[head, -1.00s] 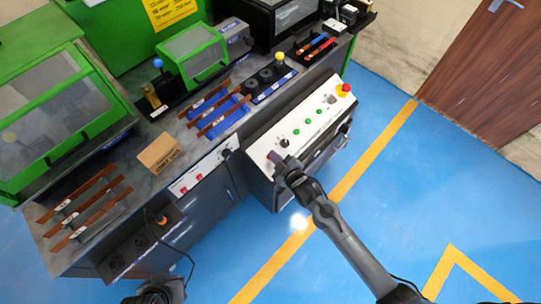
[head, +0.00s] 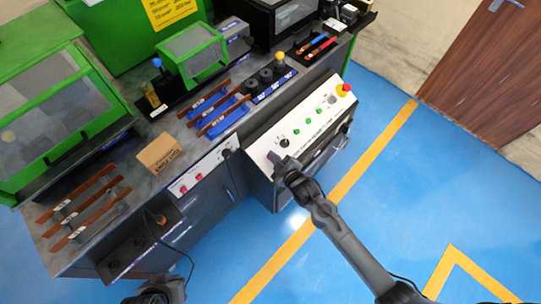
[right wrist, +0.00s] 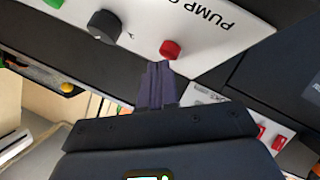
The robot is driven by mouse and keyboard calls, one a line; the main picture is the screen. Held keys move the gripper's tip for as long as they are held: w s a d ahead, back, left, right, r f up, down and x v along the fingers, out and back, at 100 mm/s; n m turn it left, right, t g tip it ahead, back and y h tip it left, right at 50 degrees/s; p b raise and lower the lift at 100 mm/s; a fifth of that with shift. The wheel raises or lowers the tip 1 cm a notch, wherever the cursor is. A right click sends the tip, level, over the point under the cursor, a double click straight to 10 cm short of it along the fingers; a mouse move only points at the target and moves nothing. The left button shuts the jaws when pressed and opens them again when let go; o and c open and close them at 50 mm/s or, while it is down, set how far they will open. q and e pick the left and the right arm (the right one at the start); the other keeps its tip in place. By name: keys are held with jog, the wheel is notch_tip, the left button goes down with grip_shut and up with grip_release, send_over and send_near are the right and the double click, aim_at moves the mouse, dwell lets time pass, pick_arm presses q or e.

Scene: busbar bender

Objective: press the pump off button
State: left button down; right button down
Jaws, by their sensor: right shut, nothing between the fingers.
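The pump off button is a red button (right wrist: 171,48) on a white panel in the right wrist view, near lettering that starts with "PUMP". In the head view my right gripper covers that end of the white control panel (head: 318,118), and I cannot make the button out there. My right gripper (right wrist: 159,70) is shut and empty, its fingertips just short of the red button; I cannot tell whether they touch. It also shows in the head view (head: 276,158) at the panel's near left end. My left gripper is not clearly seen; only a dark arm part shows at the bottom edge.
A black knob (right wrist: 103,25) sits beside the red button. Several green buttons and a red emergency stop (head: 343,90) on a yellow base lie further along the panel. A second white panel (head: 200,167) with red switches is on the bench front. Blue floor is free at right.

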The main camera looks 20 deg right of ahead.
jog(key=shift+w+a+f, duration=0.1)
jog(key=shift+w+f, duration=0.05)
jog(key=shift+f, duration=0.2)
dwell(0.5)
jog(key=shift+s+d+r+p, duration=0.1)
jog(key=shift+s+r+p, duration=0.1)
jog(key=shift+r+p, duration=0.3)
jog(key=shift+s+d+r+p, duration=0.1)
jog(key=shift+s+r+p, duration=0.1)
jog(key=shift+r+p, duration=0.25)
jog(key=shift+s+d+r+p, duration=0.15)
jog(key=shift+r+p, duration=0.45)
jog(key=shift+p, duration=0.3)
jog(key=r+p, duration=0.1)
jog(key=s+r+p, duration=0.1)
jog(key=r+p, duration=0.1)
jog(key=p, duration=0.1)
jog(key=shift+s+d, duration=0.3)
jog(key=shift+d, duration=0.05)
